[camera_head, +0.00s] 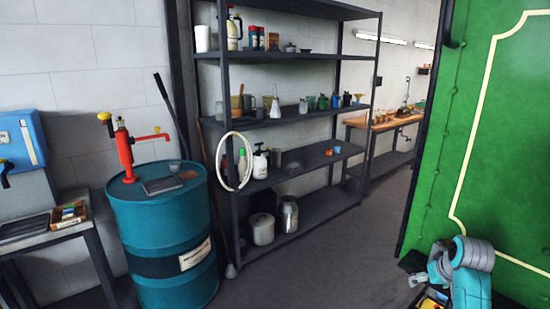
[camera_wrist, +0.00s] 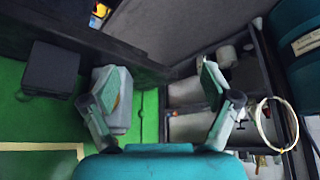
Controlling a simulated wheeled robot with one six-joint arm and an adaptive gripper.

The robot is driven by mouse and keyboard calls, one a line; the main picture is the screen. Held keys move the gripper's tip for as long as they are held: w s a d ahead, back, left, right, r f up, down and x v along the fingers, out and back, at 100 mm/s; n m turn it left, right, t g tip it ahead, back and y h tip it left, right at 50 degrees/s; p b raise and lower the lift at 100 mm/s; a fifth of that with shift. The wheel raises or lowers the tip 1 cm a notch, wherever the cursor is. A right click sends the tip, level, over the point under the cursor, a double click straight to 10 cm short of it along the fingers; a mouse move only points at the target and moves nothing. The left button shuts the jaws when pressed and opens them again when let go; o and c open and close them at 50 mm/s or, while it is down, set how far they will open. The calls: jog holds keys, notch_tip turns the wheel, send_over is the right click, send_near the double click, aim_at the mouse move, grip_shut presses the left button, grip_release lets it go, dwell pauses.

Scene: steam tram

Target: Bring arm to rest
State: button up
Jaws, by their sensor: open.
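My gripper (camera_wrist: 162,85) shows in the wrist view with its two fingers spread wide apart. It is open, and nothing is between the fingers. In the head view, a grey-and-teal part of my arm shows low at the right, in front of the green panel (camera_head: 500,130). The gripper's fingers cannot be made out there. In the wrist view the green panel (camera_wrist: 25,125) lies to the left and the dark shelf rack (camera_wrist: 262,75) to the right of the fingers.
A teal drum (camera_head: 165,235) with a red hand pump (camera_head: 128,150) stands left of the shelf rack (camera_head: 290,185). A side table (camera_head: 50,238) holds small items at far left. A wooden workbench (camera_head: 390,122) stands at the back. The grey floor (camera_head: 350,265) before the rack is clear.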

jog(key=s+a+f+t, duration=0.1)
jog(key=s+a+f, duration=0.65)
jog(key=f, duration=0.25)
jog(key=s+a+f+t, duration=0.2)
jog(key=s+a+f, duration=0.5)
jog(key=f, duration=0.4)
jog(key=s+a+f+t, duration=0.15)
jog(key=s+a, duration=0.25)
jog(key=s, duration=0.6)
jog(key=s+a+r+t, duration=0.1)
jog(key=s+a+r, duration=0.15)
jog(key=s, duration=0.65)
jog(key=s+a+r+t, duration=0.1)
jog(key=s+a, duration=0.2)
jog(key=s, duration=0.6)
jog(key=s+a+r+n+t, duration=0.1)
jog(key=s+r+t, duration=0.1)
jog(key=s+r, duration=1.1)
jog(key=shift+s+a+r+y, duration=0.25)
jog(key=shift+a+r+y, duration=0.15)
jog(key=shift+r, duration=0.3)
